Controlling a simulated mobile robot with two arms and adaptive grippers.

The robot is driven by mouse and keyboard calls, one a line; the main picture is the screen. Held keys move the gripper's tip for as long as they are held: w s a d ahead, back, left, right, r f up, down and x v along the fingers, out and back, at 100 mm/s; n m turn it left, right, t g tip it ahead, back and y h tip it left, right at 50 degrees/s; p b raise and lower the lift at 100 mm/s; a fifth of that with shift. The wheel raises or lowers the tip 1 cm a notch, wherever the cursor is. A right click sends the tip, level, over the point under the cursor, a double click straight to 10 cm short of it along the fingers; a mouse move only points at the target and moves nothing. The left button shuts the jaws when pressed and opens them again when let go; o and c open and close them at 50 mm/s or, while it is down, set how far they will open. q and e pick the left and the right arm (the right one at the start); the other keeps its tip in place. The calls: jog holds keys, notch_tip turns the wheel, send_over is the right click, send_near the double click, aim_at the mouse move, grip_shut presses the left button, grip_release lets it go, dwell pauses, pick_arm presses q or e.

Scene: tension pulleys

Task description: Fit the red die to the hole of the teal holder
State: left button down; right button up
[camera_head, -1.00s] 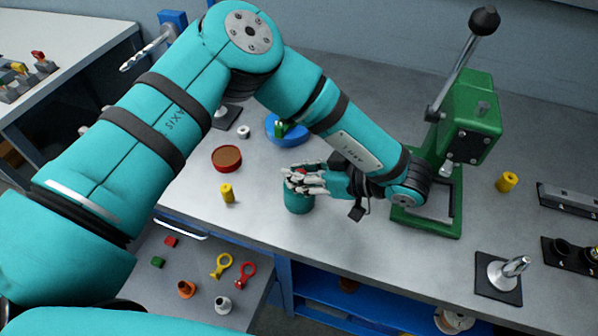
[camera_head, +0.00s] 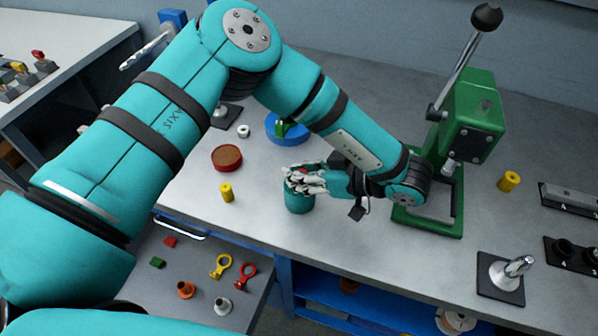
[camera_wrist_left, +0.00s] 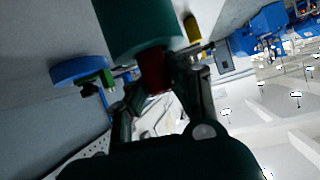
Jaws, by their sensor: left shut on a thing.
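The teal holder (camera_head: 299,204) stands upright on the grey table, directly below my left gripper (camera_head: 303,180). In the left wrist view the holder (camera_wrist_left: 140,28) fills the top middle, beyond the fingertips. The red die (camera_wrist_left: 155,76) is between the fingers of my left gripper (camera_wrist_left: 165,85), which is shut on it. The die's far end meets the holder's end face in that view; the hole itself is hidden, so I cannot tell how deep the die sits. In the head view the fingers almost fully cover the die. My right gripper is not in view.
A yellow cylinder (camera_head: 227,193) and a brown-topped red disc (camera_head: 227,158) stand left of the holder. A blue round base (camera_head: 287,130) is behind. The green press (camera_head: 470,130) stands close to my left wrist on the right. Bare table lies in front right of the holder.

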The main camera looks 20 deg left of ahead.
pick_arm(q)
jog(key=shift+a+r, duration=0.1)
jog(key=shift+r, duration=0.05)
dwell(0.6)
jog(key=c, duration=1.1)
grip_release()
jog(key=shift+c, duration=0.2)
jog(key=v, duration=1.2)
